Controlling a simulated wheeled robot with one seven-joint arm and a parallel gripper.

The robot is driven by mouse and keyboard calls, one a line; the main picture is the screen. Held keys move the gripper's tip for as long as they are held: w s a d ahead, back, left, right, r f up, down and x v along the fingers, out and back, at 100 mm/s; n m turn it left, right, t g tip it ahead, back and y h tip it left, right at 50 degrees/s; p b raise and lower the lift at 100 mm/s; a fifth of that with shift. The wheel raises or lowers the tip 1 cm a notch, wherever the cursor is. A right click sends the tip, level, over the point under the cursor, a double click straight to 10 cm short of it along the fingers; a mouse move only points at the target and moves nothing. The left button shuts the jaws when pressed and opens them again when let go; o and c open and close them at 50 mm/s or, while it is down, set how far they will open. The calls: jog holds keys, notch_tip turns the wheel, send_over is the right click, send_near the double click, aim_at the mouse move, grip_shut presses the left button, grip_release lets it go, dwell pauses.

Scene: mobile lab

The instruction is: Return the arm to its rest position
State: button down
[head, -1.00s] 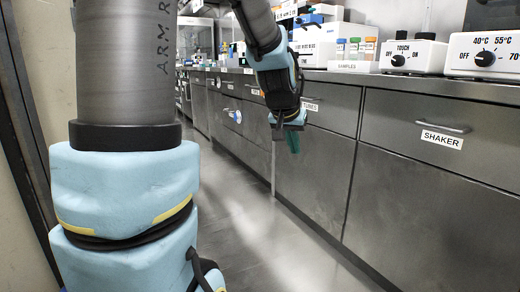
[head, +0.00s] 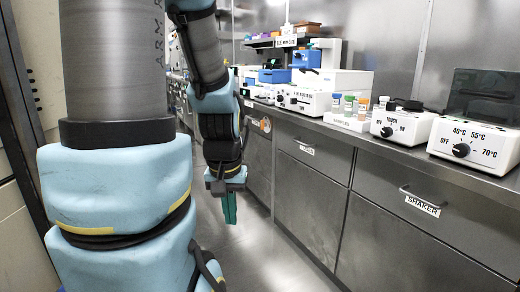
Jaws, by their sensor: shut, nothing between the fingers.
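My arm, grey with light blue covers, fills the left of the head view. Its far part hangs down in front of the steel drawers. My gripper (head: 230,208), with green fingers, points down at the end of it. The fingers are together with nothing between them. The gripper is over the floor in the aisle, below the counter top and apart from the drawer fronts.
A steel counter (head: 300,122) runs along the right, with a drawer marked SHAKER (head: 424,204). On it stand a samples rack (head: 347,122), a touch mixer (head: 402,125) and a heater with a temperature dial (head: 474,146). The floor (head: 260,262) beside the counter is clear.

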notch_tip(320, 180, up, 21)
jog(key=p, duration=1.8)
jog(key=shift+p, duration=0.3)
